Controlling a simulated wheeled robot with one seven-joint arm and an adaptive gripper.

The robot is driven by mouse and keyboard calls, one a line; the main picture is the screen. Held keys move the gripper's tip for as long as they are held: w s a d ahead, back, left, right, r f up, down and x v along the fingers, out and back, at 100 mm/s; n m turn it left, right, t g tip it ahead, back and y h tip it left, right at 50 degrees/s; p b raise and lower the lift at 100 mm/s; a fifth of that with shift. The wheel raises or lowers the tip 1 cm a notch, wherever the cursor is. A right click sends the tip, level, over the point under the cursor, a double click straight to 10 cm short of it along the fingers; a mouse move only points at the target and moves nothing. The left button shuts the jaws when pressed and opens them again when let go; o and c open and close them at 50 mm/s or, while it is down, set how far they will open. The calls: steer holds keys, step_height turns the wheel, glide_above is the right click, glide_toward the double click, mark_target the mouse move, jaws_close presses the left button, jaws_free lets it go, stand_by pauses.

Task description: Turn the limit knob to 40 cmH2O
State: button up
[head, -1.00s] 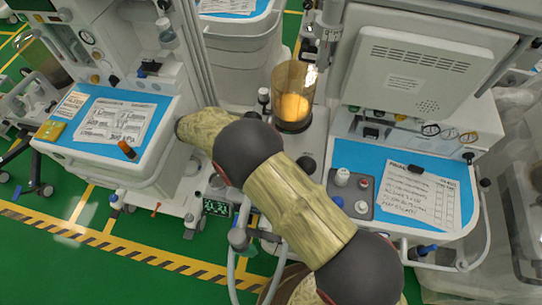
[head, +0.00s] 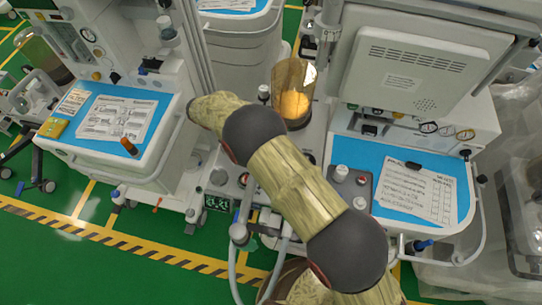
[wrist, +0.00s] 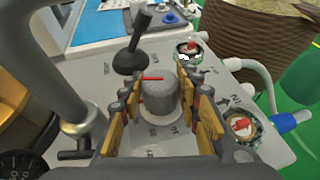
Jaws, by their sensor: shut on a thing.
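The limit knob (wrist: 158,95) is a grey round knob with a red line across its top, in the middle of the wrist view. It sits on a pale ring on a grey panel (wrist: 100,110) with printed marks around it, too small to read surely. My gripper (wrist: 162,112) has its yellow-padded fingers on either side of the knob and is shut on it. The red line lies nearly level in the picture. In the head view my arm hides the knob and my gripper.
A black lever (wrist: 132,50) stands behind the knob. Red-topped fittings (wrist: 240,125) sit to the right, and a grey post (wrist: 75,110) rises at left. In the head view, a bellows cylinder (head: 292,90) stands close to my arm, with a blue-topped cart (head: 115,120) left.

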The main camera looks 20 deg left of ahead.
steer(key=o, duration=1.2)
steer(key=shift+c, duration=0.2)
steer(key=shift+s+f+n+t+b, duration=0.1)
steer(key=shift+n+t+b, duration=0.6)
steer(key=shift+n+t, duration=0.4)
steer(key=n+t+b, duration=0.3)
steer(key=t, duration=0.1)
steer(key=shift+n+t+y, duration=0.4)
steer(key=n+t+y+b, duration=0.5)
steer(key=n+b, duration=0.1)
steer(key=b, duration=0.1)
steer(key=shift+t+b, duration=0.3)
